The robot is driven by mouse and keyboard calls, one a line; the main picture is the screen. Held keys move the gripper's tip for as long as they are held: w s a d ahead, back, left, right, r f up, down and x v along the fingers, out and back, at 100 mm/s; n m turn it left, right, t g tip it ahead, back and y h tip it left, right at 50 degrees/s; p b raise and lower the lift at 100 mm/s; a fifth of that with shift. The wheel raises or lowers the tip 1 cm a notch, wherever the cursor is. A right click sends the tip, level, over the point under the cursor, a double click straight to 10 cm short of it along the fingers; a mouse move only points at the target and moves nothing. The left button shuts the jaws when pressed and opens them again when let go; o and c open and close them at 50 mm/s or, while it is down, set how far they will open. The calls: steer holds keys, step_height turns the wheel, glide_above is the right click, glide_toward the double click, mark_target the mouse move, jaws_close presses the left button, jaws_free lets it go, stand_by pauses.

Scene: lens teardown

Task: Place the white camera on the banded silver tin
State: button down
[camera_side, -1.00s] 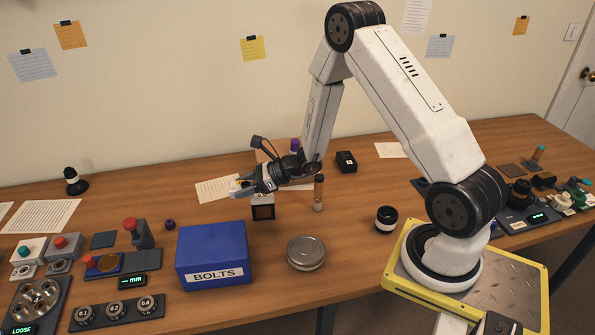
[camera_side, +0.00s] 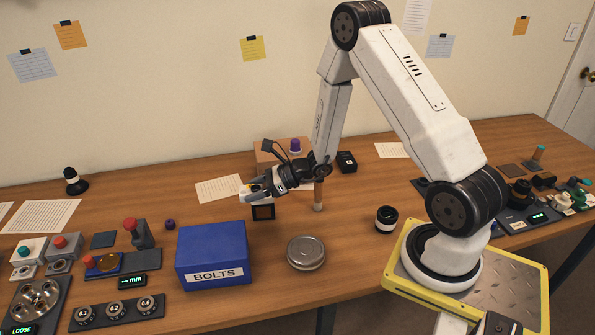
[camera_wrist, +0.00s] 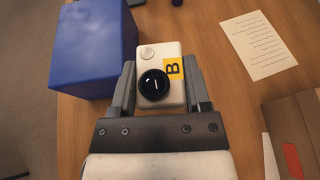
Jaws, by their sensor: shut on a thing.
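The white camera (camera_wrist: 172,52), with a round black lens and a yellow label marked B, is between the jaws of my gripper (camera_wrist: 160,76) in the wrist view. My gripper is shut on it. In the side view my gripper (camera_side: 252,191) is behind the blue bolts box, and the camera there is small and mostly hidden by the fingers. The banded silver tin (camera_side: 306,252) stands on the table, lid up and bare, nearer the viewer and right of my gripper. The tin is not seen in the wrist view.
The blue bolts box (camera_side: 212,256) stands left of the tin. A cardboard box (camera_side: 268,152) is at the back.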

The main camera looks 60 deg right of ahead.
steer(key=s+f+y, duration=0.1)
steer(key=s, duration=0.8)
steer(key=n+g, duration=0.1)
glide_above(309, 248)
steer(key=shift+r, duration=0.2)
steer(key=shift+f, duration=0.1)
steer(key=shift+f, duration=1.95)
steer(key=shift+f, duration=2)
